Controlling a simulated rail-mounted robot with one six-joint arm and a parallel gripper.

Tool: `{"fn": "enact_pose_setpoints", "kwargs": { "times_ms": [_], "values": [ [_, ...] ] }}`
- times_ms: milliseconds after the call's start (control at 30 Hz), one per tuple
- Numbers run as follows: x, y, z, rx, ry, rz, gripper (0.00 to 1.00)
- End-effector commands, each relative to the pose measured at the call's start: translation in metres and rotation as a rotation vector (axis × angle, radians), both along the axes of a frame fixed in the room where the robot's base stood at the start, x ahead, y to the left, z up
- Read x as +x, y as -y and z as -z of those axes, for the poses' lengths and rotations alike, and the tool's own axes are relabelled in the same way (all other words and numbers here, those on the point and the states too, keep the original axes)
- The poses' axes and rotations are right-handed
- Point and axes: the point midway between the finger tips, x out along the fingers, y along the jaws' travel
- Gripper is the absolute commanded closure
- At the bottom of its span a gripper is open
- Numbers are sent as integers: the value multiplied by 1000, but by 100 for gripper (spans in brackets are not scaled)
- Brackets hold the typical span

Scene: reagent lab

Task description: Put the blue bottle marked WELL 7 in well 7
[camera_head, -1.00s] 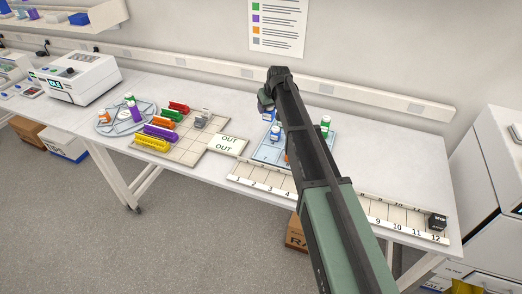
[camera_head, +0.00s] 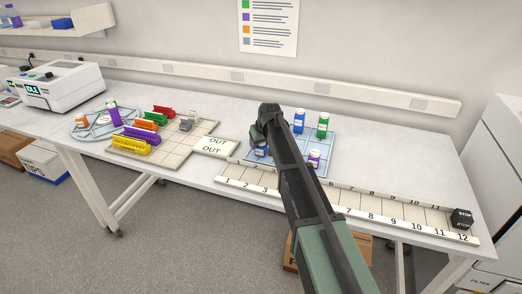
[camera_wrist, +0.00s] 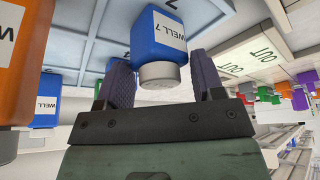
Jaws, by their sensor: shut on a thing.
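My gripper (camera_wrist: 155,92) is shut on the white cap of a blue bottle (camera_wrist: 156,36) labelled WELL 7, seen in the wrist view, where things appear upside down. In the head view this bottle (camera_head: 261,151) is just below my gripper (camera_head: 257,141), at the left part of a pale blue tray (camera_head: 331,150). I cannot tell whether its base touches the tray. Another blue bottle (camera_wrist: 46,100) with a WELL label is at left in the wrist view. A numbered strip (camera_head: 230,184) runs along the table front; its 7 (camera_head: 346,212) shows right of my arm.
A second blue bottle (camera_head: 298,123), a green bottle (camera_head: 322,126) and a purple bottle (camera_head: 314,159) stand on the tray. A black STOP block (camera_head: 461,218) sits at the strip's right end. An OUT card (camera_head: 216,146) lies left of the tray. Coloured racks stand further left.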

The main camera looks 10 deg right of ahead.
Motion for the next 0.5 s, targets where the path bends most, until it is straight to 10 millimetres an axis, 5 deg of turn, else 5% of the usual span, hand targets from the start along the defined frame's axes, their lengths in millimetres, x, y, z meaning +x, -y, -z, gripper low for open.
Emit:
{"fn": "enact_pose_setpoints", "kwargs": {
  "times_ms": [300,333,500],
  "values": [
    [0,0,3,0,0,0,61],
    [0,0,1,0,0,0,34],
    [0,0,1,0,0,0,13]
  ]
}}
